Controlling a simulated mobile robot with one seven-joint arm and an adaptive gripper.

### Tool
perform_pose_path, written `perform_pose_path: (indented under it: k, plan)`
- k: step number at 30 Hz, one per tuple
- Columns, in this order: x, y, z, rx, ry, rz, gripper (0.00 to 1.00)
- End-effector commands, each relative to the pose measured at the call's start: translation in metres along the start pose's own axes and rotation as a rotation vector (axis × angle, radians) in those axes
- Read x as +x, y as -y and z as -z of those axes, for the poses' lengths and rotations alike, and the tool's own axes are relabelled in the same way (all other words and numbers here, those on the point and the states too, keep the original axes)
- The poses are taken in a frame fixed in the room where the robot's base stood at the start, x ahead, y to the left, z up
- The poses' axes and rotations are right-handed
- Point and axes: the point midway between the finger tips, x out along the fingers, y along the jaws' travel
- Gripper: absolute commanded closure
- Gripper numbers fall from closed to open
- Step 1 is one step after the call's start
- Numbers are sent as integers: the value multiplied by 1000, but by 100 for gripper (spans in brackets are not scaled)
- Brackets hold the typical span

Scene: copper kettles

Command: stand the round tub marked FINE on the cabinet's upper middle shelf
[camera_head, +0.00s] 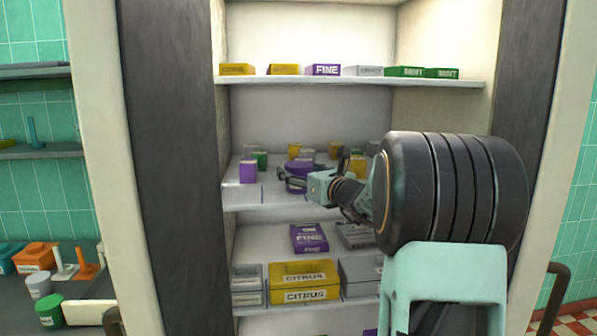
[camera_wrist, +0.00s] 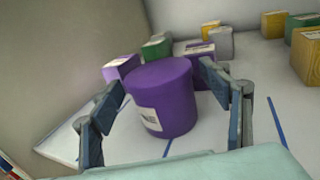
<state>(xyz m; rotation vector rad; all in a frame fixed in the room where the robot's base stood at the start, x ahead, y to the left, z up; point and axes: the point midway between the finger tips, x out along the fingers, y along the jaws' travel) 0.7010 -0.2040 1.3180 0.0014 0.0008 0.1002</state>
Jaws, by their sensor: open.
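A round purple tub (camera_wrist: 165,105) stands upright on a white cabinet shelf (camera_wrist: 200,143) in the wrist view. In the head view the tub (camera_head: 297,169) shows partly behind my gripper (camera_head: 291,182), on the shelf (camera_head: 245,199) below the top visible one. My gripper reaches in from the right.
Purple, green, yellow and grey boxes stand behind the tub, including a purple box (camera_head: 248,171) to its left. The shelf above (camera_head: 350,80) holds a row of low boxes, one marked FINE (camera_head: 323,70). Larger boxes, such as a yellow CITRUS one (camera_head: 304,281), fill the shelf below.

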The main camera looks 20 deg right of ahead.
Motion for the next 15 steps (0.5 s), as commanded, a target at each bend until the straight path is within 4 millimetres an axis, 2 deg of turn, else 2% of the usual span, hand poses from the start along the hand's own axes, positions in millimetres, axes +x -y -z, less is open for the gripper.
perform_pose_path:
  k: [9,15]
  plan:
    - [-67,1,1,-3,2,4,30]
    - [-98,1,1,-1,1,3,30]
